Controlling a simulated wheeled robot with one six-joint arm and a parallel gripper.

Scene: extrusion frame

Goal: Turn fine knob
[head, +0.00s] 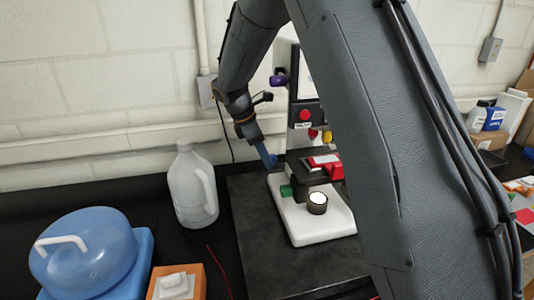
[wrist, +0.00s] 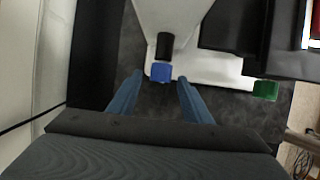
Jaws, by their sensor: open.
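A device with a white base (head: 308,232) stands on a dark slab. In the wrist view a blue knob (wrist: 161,73) on a black shaft sticks out from it. A green knob (wrist: 265,90) is to the right; it also shows in the head view (head: 287,191). My gripper (wrist: 160,78) has its two blue fingers apart, with the blue knob between or just beyond their tips; contact is not visible. In the head view my gripper (head: 267,157) is at the device's far left side. Which knob is the fine one is not marked legibly.
Red (head: 305,115), yellow (head: 327,137) and purple (head: 279,81) knobs are on the device's column. A white jug (head: 193,188) stands left of the slab, with a blue container (head: 85,252) farther left. My arm hides the device's right side.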

